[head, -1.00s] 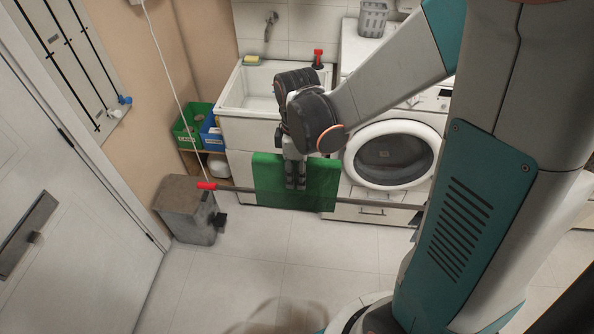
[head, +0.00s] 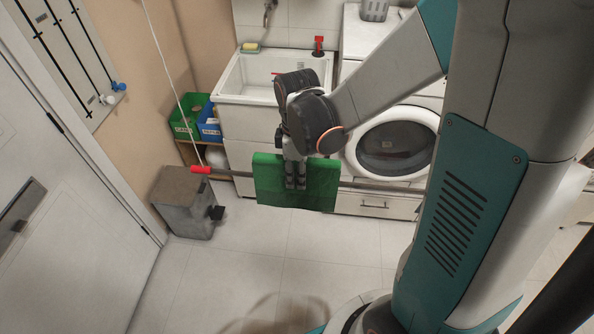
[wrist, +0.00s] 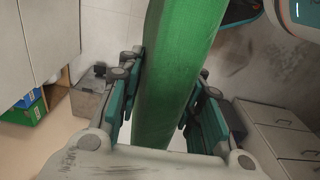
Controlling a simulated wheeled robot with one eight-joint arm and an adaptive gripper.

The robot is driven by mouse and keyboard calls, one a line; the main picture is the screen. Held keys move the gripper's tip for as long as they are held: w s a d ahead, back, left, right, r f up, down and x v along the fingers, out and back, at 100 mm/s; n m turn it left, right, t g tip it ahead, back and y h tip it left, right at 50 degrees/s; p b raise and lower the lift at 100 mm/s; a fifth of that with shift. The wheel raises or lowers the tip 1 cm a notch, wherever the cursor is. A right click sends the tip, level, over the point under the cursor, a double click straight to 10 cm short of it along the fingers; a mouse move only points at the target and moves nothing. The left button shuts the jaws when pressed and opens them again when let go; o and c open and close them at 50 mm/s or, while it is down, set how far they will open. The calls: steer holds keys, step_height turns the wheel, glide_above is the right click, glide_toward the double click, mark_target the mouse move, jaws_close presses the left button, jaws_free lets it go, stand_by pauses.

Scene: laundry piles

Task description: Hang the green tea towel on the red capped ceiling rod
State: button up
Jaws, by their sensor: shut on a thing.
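The green tea towel (head: 266,188) hangs as a flat panel from my gripper (head: 295,184), which is shut on it. In the wrist view the green towel (wrist: 170,75) runs as a long strip between the fingers (wrist: 160,100). The rod is not seen in the wrist view.
A white sink (head: 226,86) and a washing machine (head: 431,120) stand behind the towel. A grey pedal bin (head: 182,209) is at left, below green (head: 181,129) and blue (head: 209,134) boxes.

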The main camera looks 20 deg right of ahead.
steer(key=shift+f+b, duration=1.75)
steer(key=shift+f, duration=0.4)
steer(key=o, duration=1.2)
